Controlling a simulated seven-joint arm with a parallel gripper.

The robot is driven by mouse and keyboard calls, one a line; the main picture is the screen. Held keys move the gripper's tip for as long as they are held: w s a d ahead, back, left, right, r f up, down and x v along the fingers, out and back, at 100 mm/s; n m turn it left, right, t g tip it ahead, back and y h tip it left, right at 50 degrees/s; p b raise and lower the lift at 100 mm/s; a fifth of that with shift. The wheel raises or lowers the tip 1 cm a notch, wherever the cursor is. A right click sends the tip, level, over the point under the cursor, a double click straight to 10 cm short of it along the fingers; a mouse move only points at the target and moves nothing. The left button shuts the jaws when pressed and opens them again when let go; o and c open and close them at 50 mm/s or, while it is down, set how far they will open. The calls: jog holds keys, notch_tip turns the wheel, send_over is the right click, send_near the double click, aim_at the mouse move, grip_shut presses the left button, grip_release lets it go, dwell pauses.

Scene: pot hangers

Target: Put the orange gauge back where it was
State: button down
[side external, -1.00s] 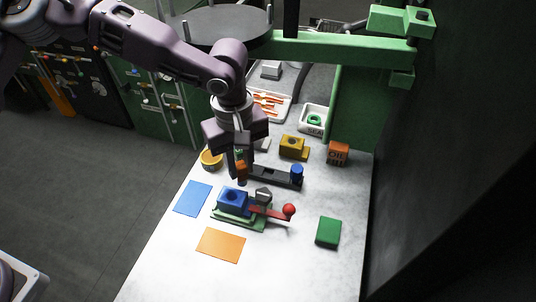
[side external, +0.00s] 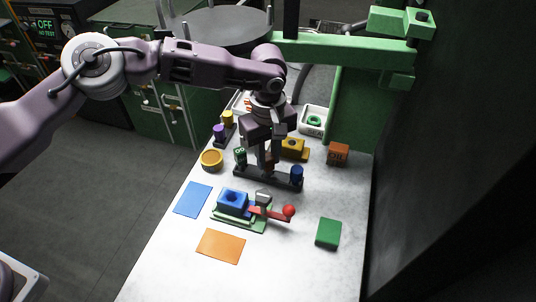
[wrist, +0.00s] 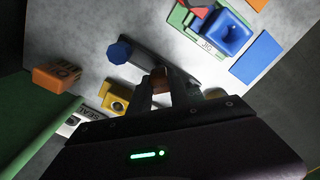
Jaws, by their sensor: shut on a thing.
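The orange gauge (side external: 268,161) is a small dark orange piece between the fingers of my gripper (side external: 268,167). My gripper is shut on it, above the middle of a black rack (side external: 255,176). The rack holds a green gauge (side external: 240,155) at its left end and a blue gauge (side external: 297,173) at its right end. In the wrist view the orange gauge (wrist: 159,80) shows between the fingertips, against the rack (wrist: 140,58). The blue gauge (wrist: 120,50) is at the rack's end there. The fingers hide the gauge's lower end, so I cannot tell whether it touches the rack.
A blue block (side external: 232,201) sits in a green fixture with a red-knobbed lever (side external: 289,210) in front. A yellow block (side external: 294,146) stands close behind my gripper. A yellow round dish (side external: 212,159) is left of the rack. An orange box (side external: 338,153) stands at right.

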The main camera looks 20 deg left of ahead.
aim_at(268, 156)
jog(key=shift+f, duration=0.2)
jog(key=shift+f, duration=0.4)
jog(key=c, duration=1.2)
grip_release()
jog(key=shift+r, duration=0.1)
notch_tip(268, 156, up, 13)
